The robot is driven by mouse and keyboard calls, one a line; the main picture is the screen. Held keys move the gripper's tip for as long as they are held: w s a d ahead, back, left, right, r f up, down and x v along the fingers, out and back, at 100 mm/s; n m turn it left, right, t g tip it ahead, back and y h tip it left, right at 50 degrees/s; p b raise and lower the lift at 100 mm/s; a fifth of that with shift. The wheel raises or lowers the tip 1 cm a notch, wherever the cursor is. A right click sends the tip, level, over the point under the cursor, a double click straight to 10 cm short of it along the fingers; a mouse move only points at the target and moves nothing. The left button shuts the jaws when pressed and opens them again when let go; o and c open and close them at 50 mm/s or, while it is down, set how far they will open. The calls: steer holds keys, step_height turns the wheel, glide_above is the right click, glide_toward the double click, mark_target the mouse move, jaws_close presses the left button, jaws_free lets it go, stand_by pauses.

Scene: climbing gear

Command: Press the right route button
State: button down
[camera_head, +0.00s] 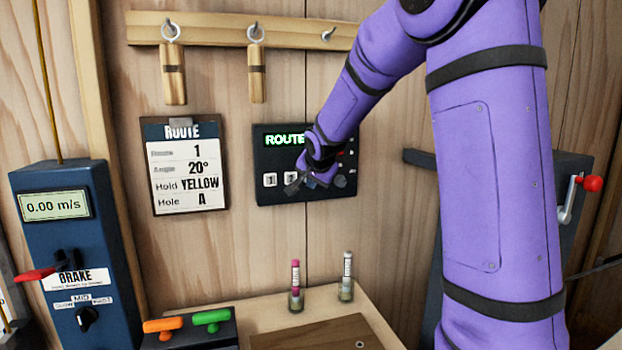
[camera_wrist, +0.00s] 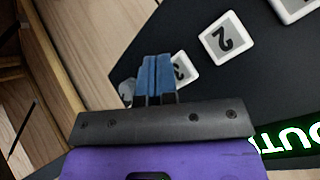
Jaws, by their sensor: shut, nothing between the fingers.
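The black route panel (camera_head: 262,147) hangs on the wooden wall, with a lit green ROUTE display (camera_head: 285,140). White button 1 (camera_head: 270,180) and button 2 (camera_head: 290,177) show in its lower left; my gripper hides part of the panel. In the wrist view, button 2 (camera_wrist: 223,38) is clear, button 3 (camera_wrist: 183,70) is partly behind my fingers, and button 1 (camera_wrist: 296,8) is cut by the frame edge. The route card (camera_head: 186,170) reads Route 1. My gripper (camera_head: 293,188) is shut and empty in front of the panel; I cannot tell whether it touches it.
A blue brake box (camera_head: 68,225) with a red lever stands at left. Two small vials, one pink-capped (camera_head: 295,285) and one white-capped (camera_head: 346,280), stand on a wooden ledge below. Wooden pegs hang from a rail (camera_head: 200,28) above. A red-knobbed crank (camera_head: 592,183) is at right.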

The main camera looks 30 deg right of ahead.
steer(key=shift+s, duration=0.1)
steer(key=shift+s+a, duration=0.25)
steer(key=shift+s, duration=0.55)
steer(key=shift+s+a, duration=0.2)
steer(key=shift+s, duration=0.55)
steer(key=shift+s+a, duration=0.25)
steer(key=shift+s, duration=0.55)
steer(key=s+a+r+n+g+y, duration=0.1)
steer(key=s+a+n, duration=0.3)
steer(key=s, duration=0.6)
steer(key=s+a+r+n+g+y, duration=0.1)
steer(key=s+a+n, duration=0.3)
steer(key=s, duration=0.7)
steer(key=s+a+r+n+g+y, duration=0.1)
steer(key=s+a+n, duration=0.2)
steer(key=s+a, duration=0.3)
steer(key=s, duration=0.5)
steer(key=shift+s+n, duration=0.2)
steer(key=shift+n, duration=0.2)
steer(key=shift+a, duration=0.1)
